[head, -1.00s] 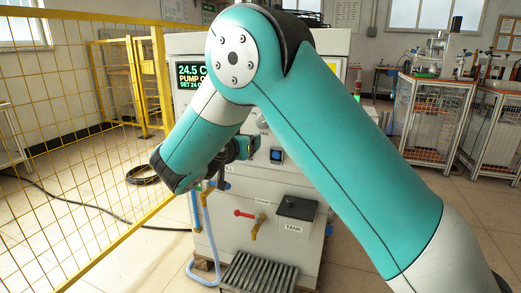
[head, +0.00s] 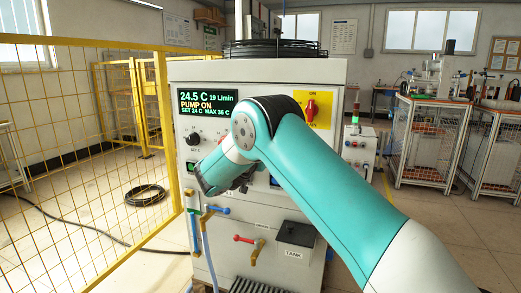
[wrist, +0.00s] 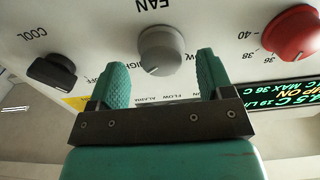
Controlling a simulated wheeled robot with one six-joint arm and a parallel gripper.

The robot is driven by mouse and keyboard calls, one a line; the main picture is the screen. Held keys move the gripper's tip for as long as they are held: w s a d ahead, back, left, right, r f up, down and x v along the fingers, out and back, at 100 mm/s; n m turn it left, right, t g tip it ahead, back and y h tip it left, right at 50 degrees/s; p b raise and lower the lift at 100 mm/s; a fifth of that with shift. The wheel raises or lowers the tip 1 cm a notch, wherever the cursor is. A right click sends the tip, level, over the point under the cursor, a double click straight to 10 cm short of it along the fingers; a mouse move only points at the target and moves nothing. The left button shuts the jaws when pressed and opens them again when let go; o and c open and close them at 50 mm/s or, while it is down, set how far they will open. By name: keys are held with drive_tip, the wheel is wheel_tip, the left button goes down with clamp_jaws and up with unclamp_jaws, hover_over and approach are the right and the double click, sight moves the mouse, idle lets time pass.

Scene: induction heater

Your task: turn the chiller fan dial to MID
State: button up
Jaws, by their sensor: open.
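The grey chiller fan dial (wrist: 162,47) shows in the wrist view below an upside-down FAN label, with HIGH and LOW lettering around it. Its pointer is hard to make out. My gripper (wrist: 161,64) is open and empty. Its two green fingers are apart, lower in the picture than the dial and to either side of it; I cannot tell how much depth separates them from it. In the head view, my arm hides the dial and most of my gripper, in front of the chiller cabinet (head: 330,76).
In the wrist view, a red knob (wrist: 298,34) is right of the dial and a black COOL switch (wrist: 51,72) left. The head view shows a lit display (head: 207,103), a red switch (head: 312,105) on yellow, a TANK box (head: 297,235) below, and a yellow mesh fence (head: 80,180) left.

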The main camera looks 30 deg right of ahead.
drive_tip(key=shift+x, duration=1.3)
drive_tip(key=c, duration=0.9)
drive_tip(key=shift+a, duration=0.1)
drive_tip(key=n+p, duration=0.1)
drive_tip(key=n, duration=0.2)
drive_tip(key=n+p, duration=0.1)
drive_tip(key=n, duration=0.1)
drive_tip(key=shift+s+d+r+n, duration=0.1)
drive_tip(key=shift+d+r+n, duration=0.1)
drive_tip(key=shift+n, duration=0.2)
drive_tip(key=n+p, duration=0.2)
drive_tip(key=n, duration=0.3)
drive_tip(key=shift+n+p, duration=0.3)
drive_tip(key=shift+n, duration=0.1)
